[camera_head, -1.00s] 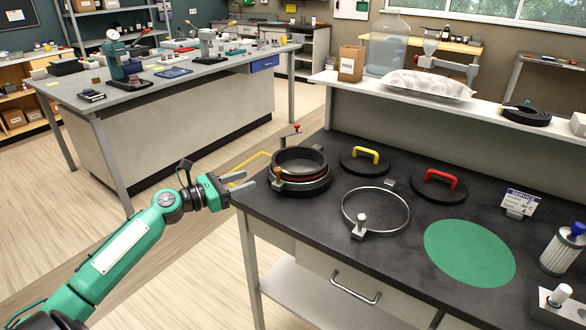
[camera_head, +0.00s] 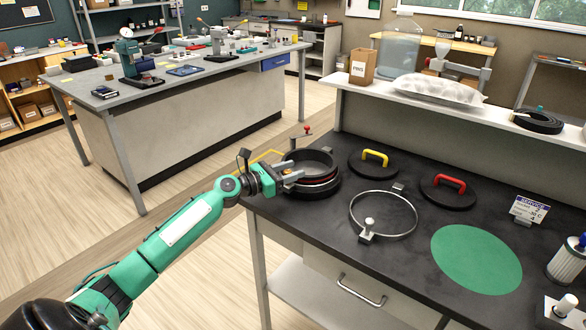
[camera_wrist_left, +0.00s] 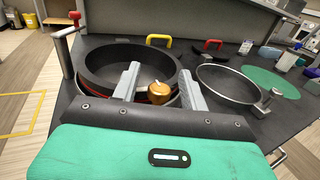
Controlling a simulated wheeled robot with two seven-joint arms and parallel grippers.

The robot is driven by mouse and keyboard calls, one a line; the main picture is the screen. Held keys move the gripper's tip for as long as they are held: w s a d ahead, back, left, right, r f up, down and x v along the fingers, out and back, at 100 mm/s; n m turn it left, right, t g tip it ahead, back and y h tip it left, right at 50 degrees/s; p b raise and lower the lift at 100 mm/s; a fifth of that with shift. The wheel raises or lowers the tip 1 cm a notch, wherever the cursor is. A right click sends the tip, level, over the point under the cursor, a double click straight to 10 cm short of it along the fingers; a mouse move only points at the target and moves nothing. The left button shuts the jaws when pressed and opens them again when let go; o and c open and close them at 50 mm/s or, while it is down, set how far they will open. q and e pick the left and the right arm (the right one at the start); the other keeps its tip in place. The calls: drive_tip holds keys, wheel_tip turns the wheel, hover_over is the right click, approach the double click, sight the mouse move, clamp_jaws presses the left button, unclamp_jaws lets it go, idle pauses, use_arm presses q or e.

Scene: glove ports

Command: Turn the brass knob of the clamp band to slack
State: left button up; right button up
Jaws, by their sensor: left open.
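The brass knob (camera_wrist_left: 159,92) shows in the left wrist view, at the near side of the round black port (camera_wrist_left: 110,68). In the head view I cannot make the knob out behind my gripper. The port (camera_head: 318,185) stands at the bench's left edge, with dark and red rings around it; the clamp band itself is hard to tell from them. My left gripper (camera_head: 296,178) is open at the port's near left side. In the left wrist view its two grey fingers (camera_wrist_left: 160,82) stand either side of the knob, with visible space on the left. My right gripper is not in view.
A loose steel ring with a pale knob (camera_head: 382,214) lies right of the port. Black lids with yellow (camera_head: 374,164) and red (camera_head: 447,194) handles lie behind. A red-topped post (camera_head: 307,140) stands behind the port. The green disc (camera_head: 476,259) is bare.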

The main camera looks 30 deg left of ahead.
use_arm(q)
drive_tip(key=shift+w+d, duration=0.25)
drive_tip(key=shift+w, duration=0.2)
